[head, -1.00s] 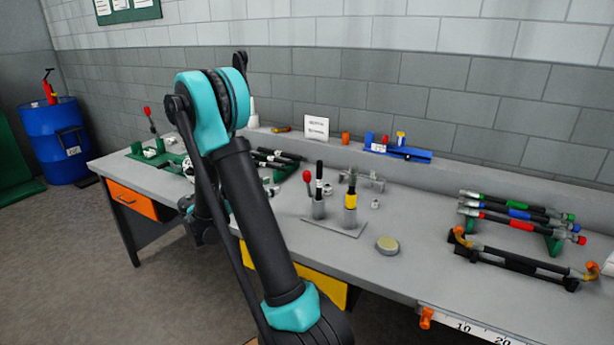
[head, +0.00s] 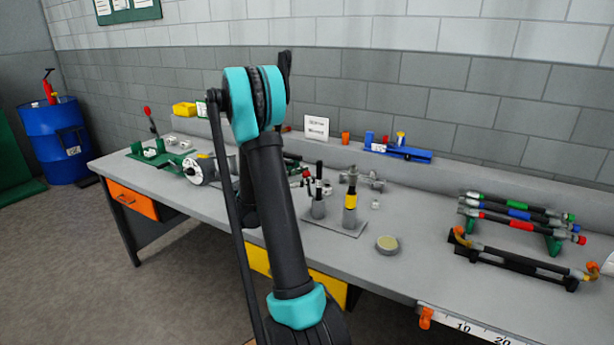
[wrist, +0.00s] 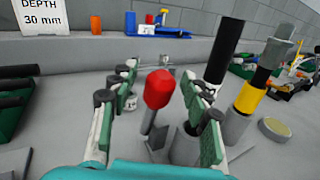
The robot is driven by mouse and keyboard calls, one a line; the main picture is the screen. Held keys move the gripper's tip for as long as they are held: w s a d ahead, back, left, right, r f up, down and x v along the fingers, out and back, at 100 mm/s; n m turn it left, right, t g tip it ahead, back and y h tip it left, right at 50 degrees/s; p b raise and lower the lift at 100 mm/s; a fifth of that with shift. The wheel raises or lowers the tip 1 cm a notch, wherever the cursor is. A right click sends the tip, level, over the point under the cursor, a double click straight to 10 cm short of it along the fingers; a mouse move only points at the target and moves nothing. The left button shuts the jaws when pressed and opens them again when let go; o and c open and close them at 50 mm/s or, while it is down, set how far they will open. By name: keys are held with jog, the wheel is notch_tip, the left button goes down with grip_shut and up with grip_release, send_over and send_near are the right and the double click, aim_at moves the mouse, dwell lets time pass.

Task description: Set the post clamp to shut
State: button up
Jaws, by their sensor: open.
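The post clamp's lever has a red knob (wrist: 160,88) on a grey rod (wrist: 150,121) and stands up, slightly tilted, beside a grey post holder (wrist: 187,146) in the wrist view. My gripper (wrist: 163,84) is open, with its green-padded fingers on either side of the knob. No clear contact shows. In the head view my gripper (head: 302,176) is partly hidden by my arm, just left of the grey holder (head: 318,208) with a black post (head: 319,172). The lever's lower end and pivot are hard to make out.
A yellow-banded post (head: 350,198) stands close on the right, on the same grey plate (head: 335,231). A round tin (head: 387,244) lies farther right. A grey fixture (head: 365,179) and a blue fixture (head: 408,153) are behind. The bench's front middle is clear.

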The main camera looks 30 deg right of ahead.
jog(key=shift+d, duration=0.15)
jog(key=shift+c, duration=0.5)
grip_shut()
